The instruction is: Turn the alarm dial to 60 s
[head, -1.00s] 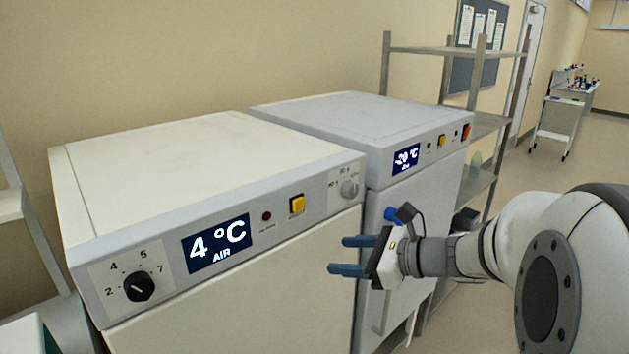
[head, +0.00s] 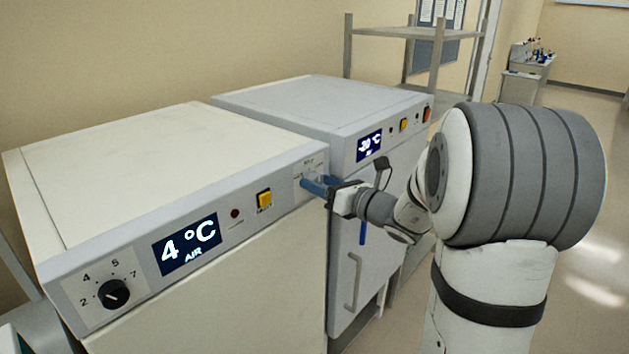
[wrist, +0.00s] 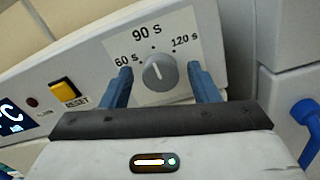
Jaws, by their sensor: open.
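The alarm dial (wrist: 160,72) is a round grey knob on a white plate marked 60 s, 90 s and 120 s. Its light pointer line points up and slightly left in the wrist view, near the 90 s mark. My gripper (wrist: 160,80) is open, with one blue finger on each side of the dial and gaps visible between. Whether the fingertips reach down beside the knob is hard to tell. In the head view my gripper (head: 314,185) is at the right end of the near unit's panel, and its fingers hide the knob.
Left of the dial are a yellow RESET button (head: 264,198), a red lamp (head: 235,213), a 4 °C display (head: 187,243) and a black dial (head: 113,294). The second unit (head: 365,145) stands close on the right, with a handle (head: 354,280) on its front.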

